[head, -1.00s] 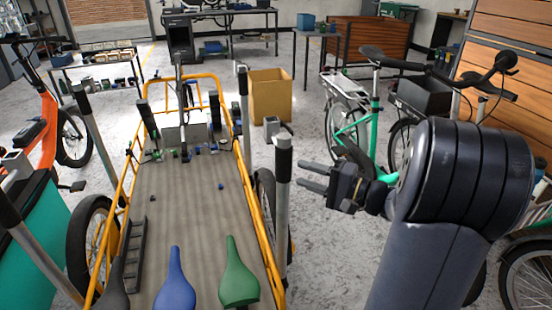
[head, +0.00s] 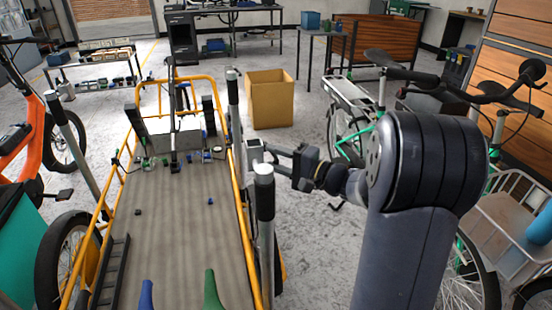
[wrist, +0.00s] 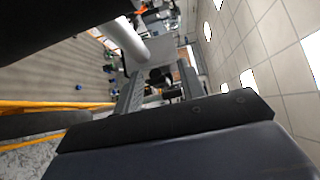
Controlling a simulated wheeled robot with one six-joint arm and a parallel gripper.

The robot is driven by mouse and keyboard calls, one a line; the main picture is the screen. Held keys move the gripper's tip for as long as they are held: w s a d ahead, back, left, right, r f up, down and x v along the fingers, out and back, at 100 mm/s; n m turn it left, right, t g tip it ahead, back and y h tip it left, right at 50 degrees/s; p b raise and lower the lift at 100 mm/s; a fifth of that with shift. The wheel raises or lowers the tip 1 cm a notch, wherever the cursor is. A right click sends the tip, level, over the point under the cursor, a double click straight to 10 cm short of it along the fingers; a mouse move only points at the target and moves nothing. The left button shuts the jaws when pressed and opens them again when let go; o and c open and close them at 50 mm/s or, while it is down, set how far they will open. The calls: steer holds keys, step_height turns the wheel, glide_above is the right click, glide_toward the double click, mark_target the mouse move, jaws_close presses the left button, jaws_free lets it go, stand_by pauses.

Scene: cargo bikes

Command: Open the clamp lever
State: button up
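My gripper (head: 272,150) is in the head view, right of the yellow-framed cargo bike, with its fingers pointing left. In the wrist view its two grey fingers (wrist: 160,88) stand apart with nothing seen held between them. A small grey block (head: 254,150), possibly the clamp, is just beyond the fingertips, close to a silver post (head: 233,105). I cannot tell whether the fingers touch it. I cannot make out a clamp lever for certain. A pale post (wrist: 126,40) shows beyond the fingers in the wrist view.
A nearer post with a black grip (head: 265,205) stands in front of the fingertips in the head view. The bike's flat cargo bed (head: 185,230) lies left. A cardboard box (head: 270,98) stands behind on the floor. Parked bikes crowd the right side.

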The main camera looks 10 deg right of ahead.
steer(key=shift+w+a, duration=0.1)
steer(key=shift+c, duration=0.2)
jaws_close()
stand_by(0.4)
